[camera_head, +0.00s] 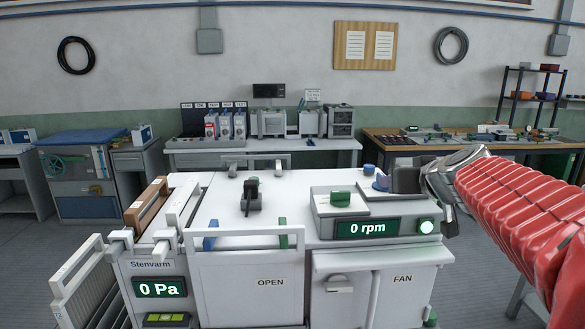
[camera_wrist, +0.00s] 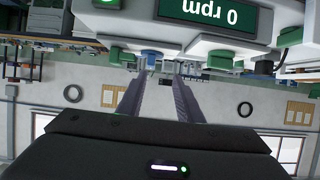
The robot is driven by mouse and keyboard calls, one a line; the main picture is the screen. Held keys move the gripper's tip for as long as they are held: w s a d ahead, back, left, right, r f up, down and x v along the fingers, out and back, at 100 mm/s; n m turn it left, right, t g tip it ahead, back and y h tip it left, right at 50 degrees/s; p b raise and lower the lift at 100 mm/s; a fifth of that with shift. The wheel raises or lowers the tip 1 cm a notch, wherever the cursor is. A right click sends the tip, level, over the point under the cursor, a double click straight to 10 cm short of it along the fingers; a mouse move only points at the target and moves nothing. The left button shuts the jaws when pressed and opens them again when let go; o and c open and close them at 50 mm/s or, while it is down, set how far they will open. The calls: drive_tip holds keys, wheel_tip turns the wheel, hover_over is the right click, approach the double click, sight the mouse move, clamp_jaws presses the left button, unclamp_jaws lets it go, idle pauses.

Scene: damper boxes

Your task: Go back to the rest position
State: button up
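My gripper (camera_head: 384,181) is at the right end of the white damper box (camera_head: 300,236), at the end of my red-sleeved arm. In the wrist view, which is upside down, its two grey fingers (camera_wrist: 160,76) stand apart with the wall visible between them, so it is open and empty. A small blue knob (camera_head: 368,169) is close to the fingertips in the head view; it also shows in the wrist view (camera_wrist: 150,55). I cannot tell whether they touch.
A green knob (camera_head: 340,199) and a black handle (camera_head: 251,194) stand on the box top. The OPEN door (camera_head: 247,290) and FAN door (camera_head: 385,291) form the front. The pressure display (camera_head: 160,288) reads 0 Pa. Workbenches (camera_head: 260,158) stand behind, along the wall.

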drive_tip(key=s+a+f+g+y, duration=0.1)
drive_tip(key=s+a+f+g, duration=0.1)
drive_tip(key=s+a+f, duration=0.5)
drive_tip(key=s+a+f+g+y, duration=0.1)
drive_tip(key=s+a+f+g, duration=0.15)
drive_tip(key=s+a, duration=0.4)
drive_tip(key=s+f+g+h, duration=0.1)
drive_tip(key=s+f, duration=0.4)
drive_tip(key=s, duration=0.3)
drive_tip(key=s+f+g+h, duration=0.1)
drive_tip(key=s+f+g, duration=0.1)
drive_tip(key=s+f, duration=0.4)
drive_tip(key=s, duration=0.2)
drive_tip(key=shift+s+d, duration=0.3)
drive_tip(key=shift+s, duration=0.1)
